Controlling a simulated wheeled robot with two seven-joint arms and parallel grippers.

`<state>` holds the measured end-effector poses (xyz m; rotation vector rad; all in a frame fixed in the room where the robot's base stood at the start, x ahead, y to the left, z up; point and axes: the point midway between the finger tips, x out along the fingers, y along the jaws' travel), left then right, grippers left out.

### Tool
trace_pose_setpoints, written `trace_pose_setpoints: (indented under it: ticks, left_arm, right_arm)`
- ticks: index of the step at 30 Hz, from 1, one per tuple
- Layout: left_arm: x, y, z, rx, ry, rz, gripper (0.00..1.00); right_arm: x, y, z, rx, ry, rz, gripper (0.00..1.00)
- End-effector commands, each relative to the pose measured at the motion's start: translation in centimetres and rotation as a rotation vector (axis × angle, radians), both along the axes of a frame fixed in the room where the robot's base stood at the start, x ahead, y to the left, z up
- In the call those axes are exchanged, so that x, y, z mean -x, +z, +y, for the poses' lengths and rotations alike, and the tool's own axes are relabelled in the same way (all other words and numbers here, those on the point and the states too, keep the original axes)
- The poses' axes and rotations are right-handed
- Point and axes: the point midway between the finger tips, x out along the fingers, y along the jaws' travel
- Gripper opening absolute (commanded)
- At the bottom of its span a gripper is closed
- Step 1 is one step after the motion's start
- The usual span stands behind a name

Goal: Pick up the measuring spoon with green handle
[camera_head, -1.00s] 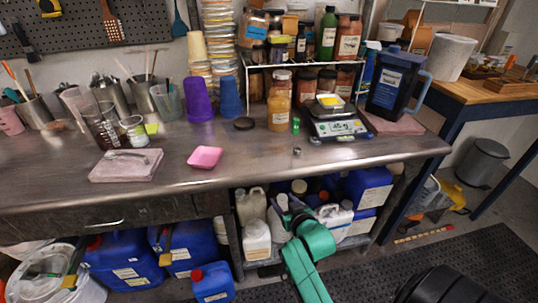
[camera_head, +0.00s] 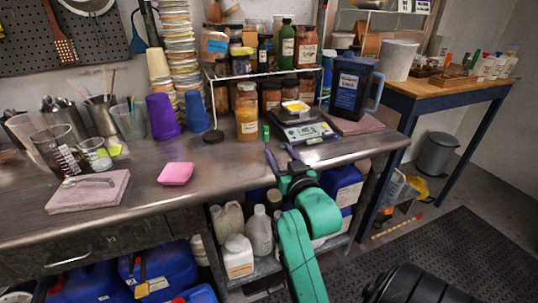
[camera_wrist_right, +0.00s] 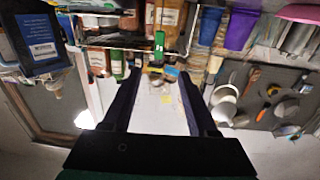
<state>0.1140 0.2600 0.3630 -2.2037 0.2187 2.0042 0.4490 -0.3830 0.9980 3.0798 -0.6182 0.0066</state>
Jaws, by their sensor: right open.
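A small green piece (camera_head: 266,133), likely the green handle of the measuring spoon, shows on the steel bench between an orange-brown jar (camera_head: 247,112) and the digital scale (camera_head: 303,127). The spoon's bowl cannot be made out. The green piece also shows in the right wrist view (camera_wrist_right: 159,42), beyond and roughly between the fingertips. My right gripper (camera_head: 279,153) is at the bench's front edge, just in front of the green piece. Its two dark fingers are apart with nothing between them; they also show in the right wrist view (camera_wrist_right: 158,76). My left gripper is not in view.
A black lid (camera_head: 213,137) lies left of the jar. A wire rack (camera_head: 262,74) with jars stands behind. A dark blue jug (camera_head: 352,88) is right of the scale. A pink sponge (camera_head: 175,173) lies left, with clear bench between it and my gripper.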

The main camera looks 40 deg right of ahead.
Motion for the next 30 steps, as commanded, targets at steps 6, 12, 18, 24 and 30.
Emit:
trace_pose_setpoints:
  ticks: [6,12,18,24,30]
  left_arm:
    - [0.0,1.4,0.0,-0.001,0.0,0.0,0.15]
    - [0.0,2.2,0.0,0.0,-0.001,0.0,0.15]
    - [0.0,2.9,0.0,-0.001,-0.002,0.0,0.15]
    - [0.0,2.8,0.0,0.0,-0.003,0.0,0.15]
    - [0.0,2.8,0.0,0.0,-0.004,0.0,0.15]
  right_arm:
    - [-5.2,0.3,-2.2,0.0,0.0,0.0,0.59]
    - [-7.6,0.5,-3.3,0.0,0.001,0.0,0.59]
    - [-10.7,0.4,-4.8,-0.001,0.001,0.003,0.59]
    - [-11.0,0.2,-5.0,-0.001,0.002,0.002,0.59]
    - [-11.0,0.2,-4.9,-0.001,0.002,0.002,0.0]
